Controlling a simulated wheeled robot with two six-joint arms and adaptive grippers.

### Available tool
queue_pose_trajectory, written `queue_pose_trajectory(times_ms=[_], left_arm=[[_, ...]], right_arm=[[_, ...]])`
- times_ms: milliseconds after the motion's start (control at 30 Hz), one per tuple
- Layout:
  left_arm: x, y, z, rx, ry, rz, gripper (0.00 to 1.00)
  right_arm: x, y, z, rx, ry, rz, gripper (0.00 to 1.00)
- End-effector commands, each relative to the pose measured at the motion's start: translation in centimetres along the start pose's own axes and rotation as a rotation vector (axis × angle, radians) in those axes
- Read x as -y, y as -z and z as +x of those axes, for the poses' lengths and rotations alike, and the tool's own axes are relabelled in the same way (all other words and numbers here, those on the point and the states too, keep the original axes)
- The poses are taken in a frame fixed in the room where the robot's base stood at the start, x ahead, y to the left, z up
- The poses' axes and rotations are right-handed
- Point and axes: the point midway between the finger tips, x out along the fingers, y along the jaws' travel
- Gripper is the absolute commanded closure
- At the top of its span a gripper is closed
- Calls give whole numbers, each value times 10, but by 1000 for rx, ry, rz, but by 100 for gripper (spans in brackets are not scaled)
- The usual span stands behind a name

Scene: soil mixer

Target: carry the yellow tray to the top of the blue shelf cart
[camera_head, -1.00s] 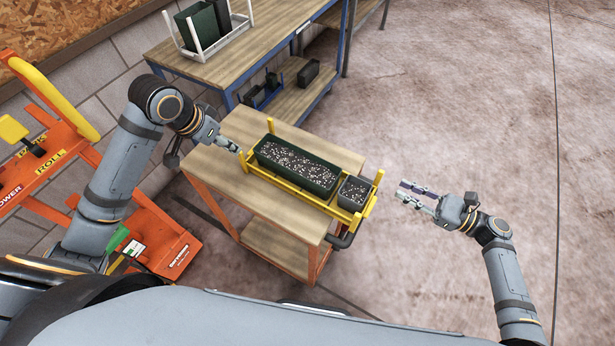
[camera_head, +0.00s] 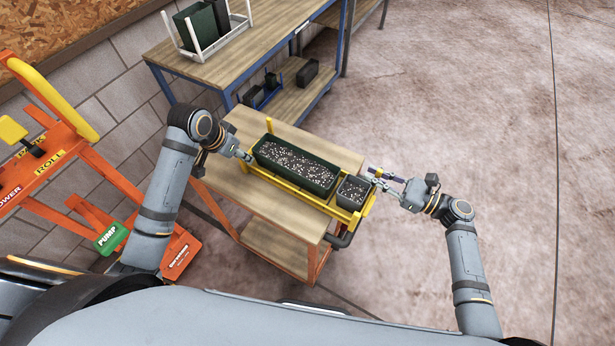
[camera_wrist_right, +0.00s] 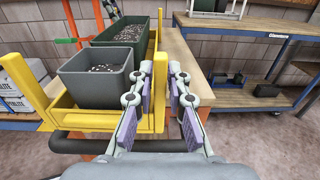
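The yellow tray (camera_head: 290,187) sits on the orange cart's wooden top and holds a long dark green planter (camera_head: 297,167) and a small dark pot (camera_head: 352,192), both filled with speckled soil. My right gripper (camera_head: 376,174) is at the tray's right end. In the right wrist view its purple-padded fingers (camera_wrist_right: 165,95) are apart, with a yellow corner post (camera_wrist_right: 159,85) appearing between them. My left gripper (camera_head: 246,158) is at the tray's left end post; its finger gap is too small to tell. The blue shelf cart (camera_head: 225,68) stands behind, with a wooden top and lower shelf.
A white rack (camera_head: 213,40) with dark green planters occupies the left part of the blue cart's top; its right part is bare. Dark items lie on its lower shelf. The orange cart (camera_head: 262,205) has a handle at right. An orange lift (camera_head: 60,160) stands left. The right floor is clear.

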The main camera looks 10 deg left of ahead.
Motion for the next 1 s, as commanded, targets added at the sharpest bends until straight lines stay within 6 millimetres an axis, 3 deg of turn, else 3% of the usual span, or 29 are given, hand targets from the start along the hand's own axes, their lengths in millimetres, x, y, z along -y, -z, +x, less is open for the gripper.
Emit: queue_pose_trajectory(times_ms=[33,67,200,667,1000], left_arm=[[0,0,0,0,0,0,76],[0,0,0,0,0,0,80],[0,0,0,0,0,0,99],[0,2,-4,-2,1,1,100],[0,16,-38,-2,2,1,100]], right_arm=[[0,0,0,0,0,0,95],[0,0,0,0,0,0,99],[0,0,0,0,0,0,100],[0,-4,0,2,0,-1,100],[0,-41,0,1,0,-1,100]])
